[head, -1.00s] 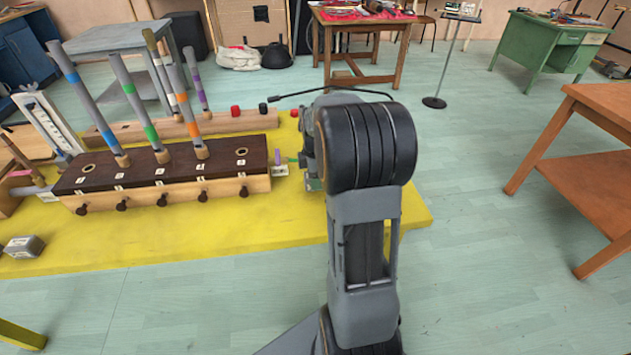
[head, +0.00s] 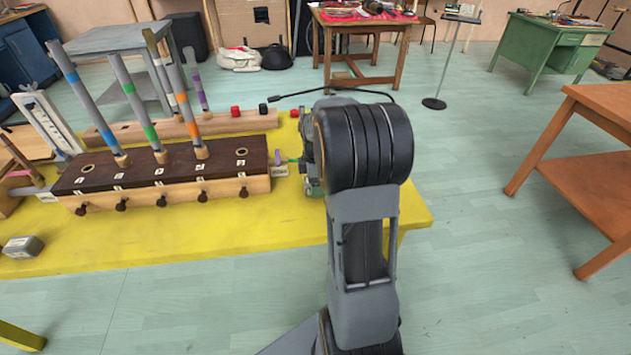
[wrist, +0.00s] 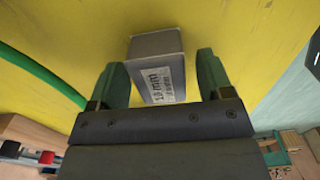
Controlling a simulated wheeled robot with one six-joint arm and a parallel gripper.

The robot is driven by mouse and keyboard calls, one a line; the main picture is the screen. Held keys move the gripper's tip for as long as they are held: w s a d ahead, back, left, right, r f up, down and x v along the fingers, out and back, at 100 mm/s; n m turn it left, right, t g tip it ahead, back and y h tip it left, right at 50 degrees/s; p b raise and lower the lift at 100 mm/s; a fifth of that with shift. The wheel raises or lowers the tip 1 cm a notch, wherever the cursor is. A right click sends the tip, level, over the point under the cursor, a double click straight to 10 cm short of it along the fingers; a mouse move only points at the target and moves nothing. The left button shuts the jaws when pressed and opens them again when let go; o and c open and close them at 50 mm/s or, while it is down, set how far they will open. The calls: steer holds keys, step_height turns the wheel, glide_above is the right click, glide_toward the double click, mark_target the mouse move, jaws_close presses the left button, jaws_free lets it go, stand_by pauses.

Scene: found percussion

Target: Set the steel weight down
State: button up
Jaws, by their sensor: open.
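My gripper is open, with a visible gap between the right finger and the block. The block appears to be at the yellow tabletop (wrist: 235,30); exact contact underneath is hidden. In the head view my arm hides the gripper and this block. Another small grey labelled block (head: 22,247) sits on the yellow table's left front.
A dark-topped wooden box (head: 130,175) with upright banded tubes stands left of my arm. A green curved tube (wrist: 40,75) runs beside the left finger. An orange-brown table (head: 590,190) stands at the right.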

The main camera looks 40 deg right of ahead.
step_height(320, 180, up, 12)
steer(key=p, duration=0.2)
steer(key=s+a+f+m+t, duration=0.2)
steer(key=s+a+m+t, duration=0.1)
steer(key=s+a+m, duration=1)
steer(key=a, duration=0.5)
steer(key=shift+f, duration=0.4)
steer(key=shift+s+r, duration=0.1)
